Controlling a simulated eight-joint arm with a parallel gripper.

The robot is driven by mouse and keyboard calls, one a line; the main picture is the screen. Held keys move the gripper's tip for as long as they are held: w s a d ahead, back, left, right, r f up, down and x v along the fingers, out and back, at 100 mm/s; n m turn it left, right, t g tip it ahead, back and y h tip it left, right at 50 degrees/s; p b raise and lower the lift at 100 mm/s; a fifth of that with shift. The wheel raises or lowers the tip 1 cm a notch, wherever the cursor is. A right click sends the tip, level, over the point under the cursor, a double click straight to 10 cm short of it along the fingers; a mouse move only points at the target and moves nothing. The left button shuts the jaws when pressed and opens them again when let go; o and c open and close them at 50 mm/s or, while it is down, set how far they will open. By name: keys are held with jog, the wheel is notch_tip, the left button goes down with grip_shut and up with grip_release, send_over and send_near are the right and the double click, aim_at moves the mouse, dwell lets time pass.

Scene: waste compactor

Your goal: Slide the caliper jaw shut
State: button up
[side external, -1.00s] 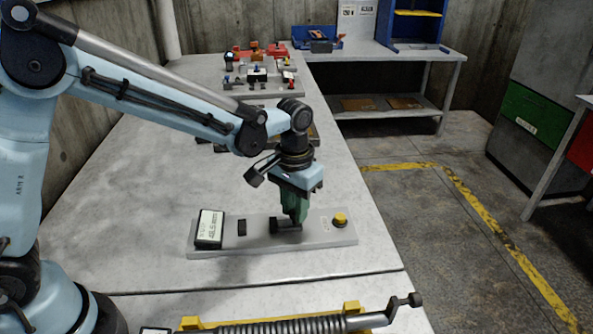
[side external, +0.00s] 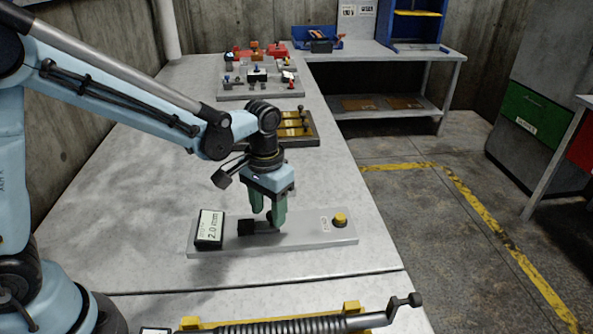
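The caliper is a grey base plate (side external: 305,232) on the bench with a dark fixed jaw (side external: 245,228) at its left. The dark sliding jaw (side external: 267,226) sits right up against the fixed jaw, with no clear gap visible. A tilted display (side external: 210,228) at the left end reads about 2.0 mm. My gripper (side external: 268,215) points down over the sliding jaw. Its two green fingers stand apart, around or just above the jaw's dark upper part; contact cannot be told. A yellow button (side external: 340,219) stands at the plate's right end.
A spring device with a yellow frame (side external: 300,323) lies in front. Behind are a board with yellow strips (side external: 293,128) and a grey board with small coloured parts (side external: 262,88). The bench is clear left of the plate.

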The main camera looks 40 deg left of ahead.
aim_at(269, 213)
notch_tip(269, 213, up, 12)
dwell(0.9)
dwell(0.9)
jog(key=s+a+f+t, duration=0.2)
jog(key=s+a+t, duration=0.4)
jog(key=s, duration=0.3)
jog(key=shift+a+f+t, duration=0.35)
jog(key=shift+a+t, duration=0.05)
jog(key=shift+t, duration=0.2)
dwell(0.4)
